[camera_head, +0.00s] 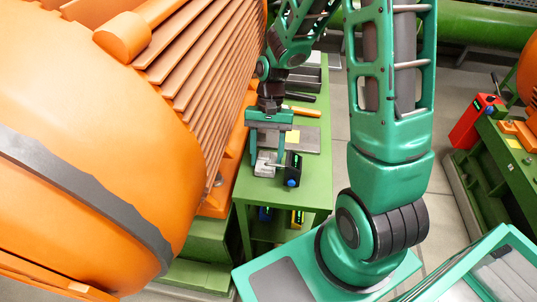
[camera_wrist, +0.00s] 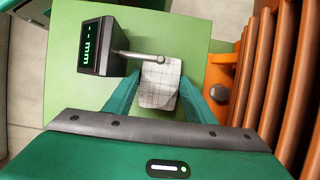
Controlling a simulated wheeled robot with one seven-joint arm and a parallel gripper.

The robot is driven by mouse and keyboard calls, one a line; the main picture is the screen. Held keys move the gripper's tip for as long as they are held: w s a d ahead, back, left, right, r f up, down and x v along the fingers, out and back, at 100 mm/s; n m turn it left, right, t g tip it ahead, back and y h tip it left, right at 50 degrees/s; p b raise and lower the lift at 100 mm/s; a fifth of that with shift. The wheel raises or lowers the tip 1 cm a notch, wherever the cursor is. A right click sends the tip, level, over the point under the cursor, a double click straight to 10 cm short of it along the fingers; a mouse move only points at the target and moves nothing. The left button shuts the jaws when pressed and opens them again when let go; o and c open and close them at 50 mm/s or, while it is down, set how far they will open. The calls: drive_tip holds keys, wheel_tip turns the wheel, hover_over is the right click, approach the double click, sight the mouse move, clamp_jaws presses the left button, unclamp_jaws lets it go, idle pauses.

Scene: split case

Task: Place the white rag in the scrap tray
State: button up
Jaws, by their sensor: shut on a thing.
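The white rag (camera_wrist: 158,92), pale with a faint grid of lines, lies between the two green fingers of my gripper (camera_wrist: 161,84) in the wrist view. My gripper is shut on it. In the head view my gripper (camera_head: 267,156) points down over the near end of the green table, with the rag (camera_head: 265,168) low between its fingers. A grey open-topped tray (camera_head: 304,85) stands toward the table's far end, partly behind my arm. I cannot tell for certain that it is the scrap tray.
A black gauge (camera_wrist: 90,46) with a green "mm" display stands beside the rag; its metal rod reaches across the rag's far edge. A grey mat (camera_head: 304,140) and an orange-handled tool (camera_head: 301,111) lie farther along the green table (camera_head: 245,190). A large orange ribbed machine (camera_head: 110,120) borders its left side.

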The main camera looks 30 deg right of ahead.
drive_tip(key=o, duration=0.7)
drive_tip(key=shift+f, duration=0.1)
drive_tip(key=shift+o, duration=0.2)
drive_tip(key=v, duration=1.2)
